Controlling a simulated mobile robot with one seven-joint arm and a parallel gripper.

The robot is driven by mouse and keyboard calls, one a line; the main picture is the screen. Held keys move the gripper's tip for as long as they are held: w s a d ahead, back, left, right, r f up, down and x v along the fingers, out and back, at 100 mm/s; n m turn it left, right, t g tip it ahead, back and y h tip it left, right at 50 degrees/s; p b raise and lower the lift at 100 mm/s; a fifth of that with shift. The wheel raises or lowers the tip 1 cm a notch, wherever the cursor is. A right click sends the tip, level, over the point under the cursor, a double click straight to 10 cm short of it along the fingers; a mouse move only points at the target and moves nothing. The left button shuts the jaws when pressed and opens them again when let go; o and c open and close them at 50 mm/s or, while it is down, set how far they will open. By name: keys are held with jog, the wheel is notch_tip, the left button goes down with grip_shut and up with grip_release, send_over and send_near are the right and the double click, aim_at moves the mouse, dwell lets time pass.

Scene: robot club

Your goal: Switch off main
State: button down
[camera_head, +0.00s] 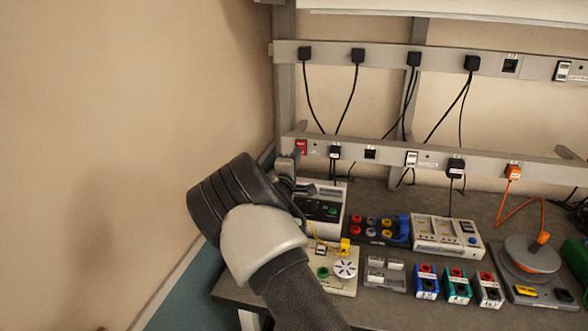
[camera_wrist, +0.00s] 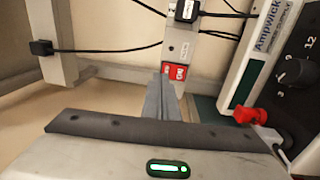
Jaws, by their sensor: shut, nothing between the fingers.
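The red main switch (camera_head: 300,147) sits at the left end of the lower grey power rail, beside the upright post. In the wrist view the red switch (camera_wrist: 178,73) shows small white lettering, too small to read surely. My gripper (camera_head: 296,158) is shut and empty, with its fingers pointing at the rail just below the switch. In the wrist view the closed fingertips (camera_wrist: 164,73) overlap the left part of the switch. I cannot tell whether they touch it. The switch's position is not clear.
A power supply (camera_head: 325,207) with a knob and red plug stands close beside my gripper. Black plugs (camera_head: 336,152) and cables hang along both rails. Training modules (camera_head: 448,236) and a cable reel (camera_head: 530,255) cover the bench. The wall (camera_head: 130,120) at left is bare.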

jog(key=v, duration=0.7)
jog(key=shift+a+r+b, duration=0.2)
jog(key=shift+r+b, duration=0.2)
jog(key=shift+r, duration=0.2)
jog(key=shift+w+d, duration=0.1)
jog(key=s+d+r+m+g+h, duration=0.35)
jog(key=s+d+m, duration=0.2)
jog(key=d, duration=0.35)
jog(key=s+d+r+m+g+h, duration=0.25)
jog(key=s+d+m+g, duration=0.2)
jog(key=s+d, duration=0.35)
jog(key=s+d+m+g+y, duration=0.2)
jog(key=s+d+g, duration=0.25)
jog(key=s, duration=0.45)
jog(key=s+a+m+g+y+p, duration=0.15)
jog(key=s+y, duration=0.25)
jog(key=s, duration=1)
jog(key=s+a+r+t+y, duration=0.1)
jog(key=s+a+y, duration=0.5)
jog(key=s+a, duration=0.4)
jog(key=shift+a+r+m+t, duration=0.3)
jog(key=shift+a+m, duration=0.05)
jog(key=shift+a, duration=0.4)
